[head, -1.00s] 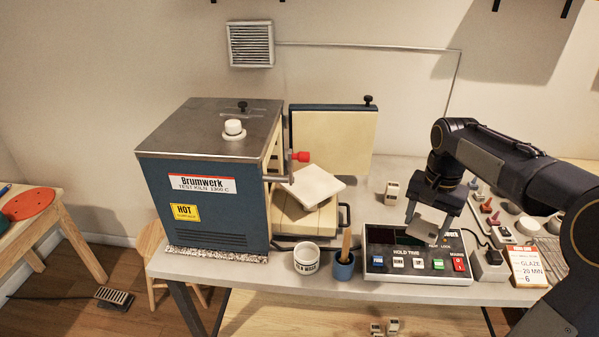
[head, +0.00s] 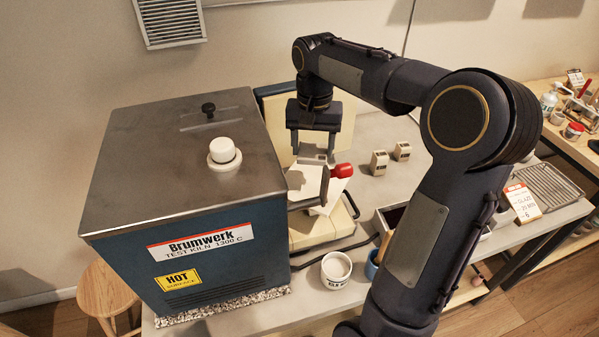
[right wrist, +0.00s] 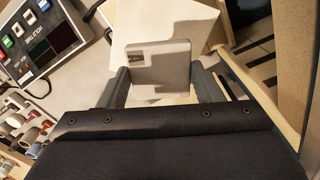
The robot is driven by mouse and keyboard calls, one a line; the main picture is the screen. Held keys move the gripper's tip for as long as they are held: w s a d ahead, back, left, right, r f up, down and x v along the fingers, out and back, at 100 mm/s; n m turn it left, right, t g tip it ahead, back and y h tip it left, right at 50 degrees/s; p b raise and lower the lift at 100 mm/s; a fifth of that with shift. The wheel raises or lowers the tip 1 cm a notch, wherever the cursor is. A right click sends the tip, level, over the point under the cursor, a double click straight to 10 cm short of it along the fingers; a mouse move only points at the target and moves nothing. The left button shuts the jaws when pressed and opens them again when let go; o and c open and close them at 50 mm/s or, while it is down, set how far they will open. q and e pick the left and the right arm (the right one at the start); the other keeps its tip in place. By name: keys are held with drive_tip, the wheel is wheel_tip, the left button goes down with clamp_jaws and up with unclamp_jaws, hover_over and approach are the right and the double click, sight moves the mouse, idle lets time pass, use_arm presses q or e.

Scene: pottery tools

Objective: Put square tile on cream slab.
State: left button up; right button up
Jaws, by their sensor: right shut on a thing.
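My right gripper (head: 313,154) is shut on the square tile (right wrist: 160,66), a pale grey-beige piece with a small dark mark, seen between the two fingers in the right wrist view. In the head view the tile (head: 314,153) shows as a small piece at the fingertips. The cream slab (head: 303,181) lies in front of the kiln opening, partly hidden by a grey bracket. It also shows beyond the tile in the right wrist view (right wrist: 196,22). The tile appears above the slab; I cannot tell the exact gap. My left gripper is out of view.
The blue kiln (head: 190,220) stands close on the left. A red knob (head: 342,170) on a grey bracket sits just right of the slab. A white jar (head: 336,269) stands in front. Two small beige blocks (head: 379,162) stand to the right.

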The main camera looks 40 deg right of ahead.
sight(312, 182)
wheel_tip(312, 182, down, 8)
drive_tip(key=shift+s+f+p, duration=0.1)
drive_tip(key=shift+f+p, duration=0.05)
drive_tip(key=shift+p, duration=0.25)
drive_tip(key=shift+f, duration=0.1)
drive_tip(key=o, duration=1)
drive_tip(key=shift+o, duration=0.2)
wheel_tip(312, 182, up, 12)
drive_tip(key=shift+r+b, duration=0.1)
drive_tip(key=shift+b, duration=0.2)
drive_tip(key=shift+d, duration=0.1)
